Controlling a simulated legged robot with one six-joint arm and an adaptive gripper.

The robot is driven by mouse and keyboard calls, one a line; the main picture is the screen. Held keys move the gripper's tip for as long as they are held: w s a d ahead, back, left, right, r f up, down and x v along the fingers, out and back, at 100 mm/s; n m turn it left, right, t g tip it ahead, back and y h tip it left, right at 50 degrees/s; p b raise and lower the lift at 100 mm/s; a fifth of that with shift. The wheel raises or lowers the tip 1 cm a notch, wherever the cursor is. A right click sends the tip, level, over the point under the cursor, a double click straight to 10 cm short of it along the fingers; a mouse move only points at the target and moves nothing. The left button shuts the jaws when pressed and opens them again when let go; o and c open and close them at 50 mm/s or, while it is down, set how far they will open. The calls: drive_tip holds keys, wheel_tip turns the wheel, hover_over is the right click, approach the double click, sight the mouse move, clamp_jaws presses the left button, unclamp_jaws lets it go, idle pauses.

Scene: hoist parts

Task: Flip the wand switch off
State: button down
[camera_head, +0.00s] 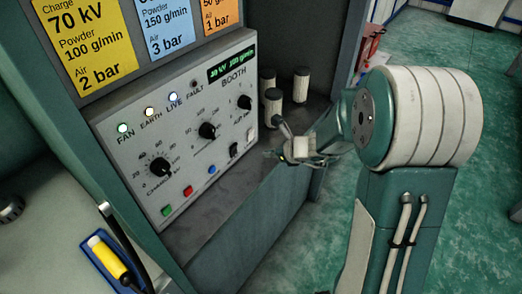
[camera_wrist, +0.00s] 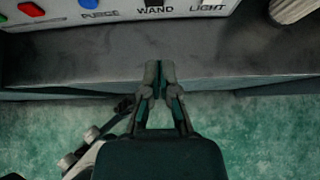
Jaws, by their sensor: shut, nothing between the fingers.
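The wand switch (camera_head: 234,149) is a small dark switch low on the right part of the grey booth panel (camera_head: 190,105). In the wrist view only the lower edge of the wand switch (camera_wrist: 158,2) shows, above its WAND label; its position cannot be told. My gripper (camera_head: 270,154) is to the right of the panel's lower edge in the head view. In the wrist view my gripper (camera_wrist: 160,70) has its fingertips together, empty, over the grey ledge below the WAND label, apart from the switch.
The light switch (camera_head: 250,135) sits just right of the wand switch. Blue (camera_head: 211,169), red (camera_head: 188,190) and green (camera_head: 167,210) buttons lie to its left. Several pale cylinders (camera_head: 301,85) stand on the ledge (camera_head: 215,185) behind my gripper. A yellow-handled tool (camera_head: 108,258) lies at lower left.

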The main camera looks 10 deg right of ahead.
sight(236, 144)
drive_tip(key=x, duration=0.8)
drive_tip(key=shift+a+f, duration=0.15)
drive_tip(key=shift+a, duration=0.15)
drive_tip(key=shift+w+a+r, duration=0.3)
drive_tip(key=shift+w+a, duration=0.55)
drive_tip(key=shift+w, duration=0.05)
drive_tip(key=shift+w+a+r, duration=0.1)
drive_tip(key=shift+w+a, duration=0.25)
drive_tip(key=shift+w, duration=0.1)
drive_tip(key=shift+w+a+r, duration=0.15)
drive_tip(key=shift+w+a, duration=0.05)
drive_tip(key=shift+a, duration=0.05)
drive_tip(key=shift+r, duration=0.8)
